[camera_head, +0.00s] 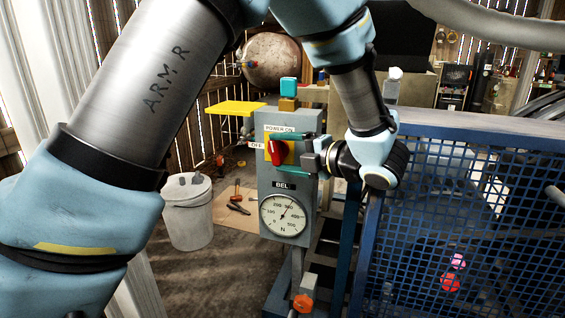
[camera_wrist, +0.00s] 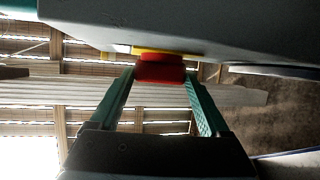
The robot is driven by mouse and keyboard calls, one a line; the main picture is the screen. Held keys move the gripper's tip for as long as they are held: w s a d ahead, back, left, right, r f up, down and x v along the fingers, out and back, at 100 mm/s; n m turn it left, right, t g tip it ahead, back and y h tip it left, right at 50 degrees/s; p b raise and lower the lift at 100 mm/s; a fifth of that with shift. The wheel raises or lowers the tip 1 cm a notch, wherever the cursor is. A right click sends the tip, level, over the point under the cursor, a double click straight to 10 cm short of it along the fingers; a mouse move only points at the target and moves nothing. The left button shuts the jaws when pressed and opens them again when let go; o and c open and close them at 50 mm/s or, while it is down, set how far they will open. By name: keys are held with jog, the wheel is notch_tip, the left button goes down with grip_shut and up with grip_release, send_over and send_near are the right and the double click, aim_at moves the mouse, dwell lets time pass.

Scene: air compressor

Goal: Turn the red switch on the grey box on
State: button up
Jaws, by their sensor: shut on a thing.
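The grey box (camera_head: 297,187) stands upright in the middle of the head view, with a round gauge (camera_head: 285,215) on its lower front. The red switch (camera_head: 278,152) sits on a yellow plate (camera_head: 270,136) near the top, with "POWER ON" above it and "OFF" to its left. Its handle looks close to upright, slightly tilted. My gripper (camera_head: 290,151) comes from the right, its teal fingers around the switch. In the wrist view the red switch (camera_wrist: 160,70) lies between the two fingertips (camera_wrist: 160,76), and the jaws are shut on it.
A blue mesh guard (camera_head: 450,200) stands close on the right, beneath my wrist. A white bucket (camera_head: 188,212) is on the floor to the left. An orange-red valve knob (camera_head: 303,303) is below the box. Some floor left of the box is free.

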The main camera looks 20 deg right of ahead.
jog(key=shift+f+m+t+y+b, duration=0.4)
jog(key=shift+t+b, duration=0.5)
jog(key=shift+b, duration=0.15)
jog(key=shift+r, duration=0.1)
jog(key=o, duration=1.2)
jog(key=shift+r, duration=0.1)
jog(key=r, duration=0.5)
jog(key=r+p, duration=0.1)
jog(key=r, duration=0.4)
jog(key=shift+w+a+r, duration=0.2)
jog(key=shift+r, duration=0.1)
jog(key=shift+s+d+f, duration=0.1)
jog(key=shift+s+d, duration=0.05)
jog(key=shift+f, duration=0.15)
